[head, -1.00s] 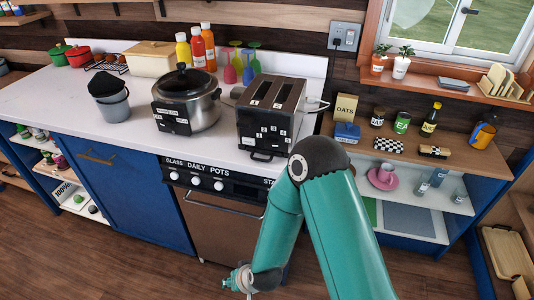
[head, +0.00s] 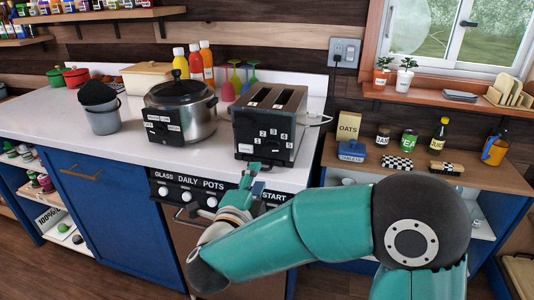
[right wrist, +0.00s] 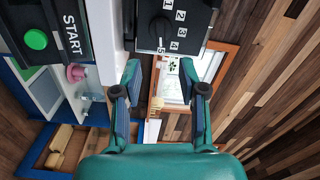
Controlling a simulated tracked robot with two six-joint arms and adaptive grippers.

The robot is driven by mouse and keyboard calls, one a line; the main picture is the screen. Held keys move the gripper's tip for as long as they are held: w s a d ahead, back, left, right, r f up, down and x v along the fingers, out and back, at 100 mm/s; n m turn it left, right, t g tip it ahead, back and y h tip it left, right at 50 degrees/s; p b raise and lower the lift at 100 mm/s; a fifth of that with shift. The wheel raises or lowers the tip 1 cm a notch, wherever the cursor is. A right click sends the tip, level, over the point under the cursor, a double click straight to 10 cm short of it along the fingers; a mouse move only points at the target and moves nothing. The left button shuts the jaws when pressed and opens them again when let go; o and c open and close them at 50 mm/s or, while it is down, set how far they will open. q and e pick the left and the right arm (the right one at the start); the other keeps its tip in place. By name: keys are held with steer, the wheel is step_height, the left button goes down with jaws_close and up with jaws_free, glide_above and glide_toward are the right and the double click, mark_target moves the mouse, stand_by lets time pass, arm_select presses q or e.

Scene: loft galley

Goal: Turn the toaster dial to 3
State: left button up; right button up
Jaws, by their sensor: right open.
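The black and steel toaster (head: 262,131) stands on the white counter, with number labels 1 to 5 on its front. Its round black dial (right wrist: 160,28) shows in the right wrist view beside the labels; I cannot tell which number it points at. My right gripper (head: 252,182) is in front of the toaster and a little below its front face. In the right wrist view its two fingers (right wrist: 160,76) are spread with nothing between them, and the dial lies beyond the tips, apart from them. My left gripper is not in view.
A black-lidded steel pot cooker (head: 182,112) stands left of the toaster, with a grey bucket (head: 103,121) farther left. Coloured goblets (head: 236,77) stand behind the toaster. Below the counter edge is a panel with white knobs (head: 187,196) and a green START button (right wrist: 36,39).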

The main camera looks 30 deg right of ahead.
mark_target(270, 152)
steer(key=p+x, duration=0.1)
steer(key=x, duration=1)
steer(key=shift+w+d, duration=0.25)
steer(key=shift+w, duration=0.05)
jaws_close()
steer(key=shift+a+f, duration=0.1)
steer(key=shift+a, duration=0.2)
steer(key=shift+d, duration=0.2)
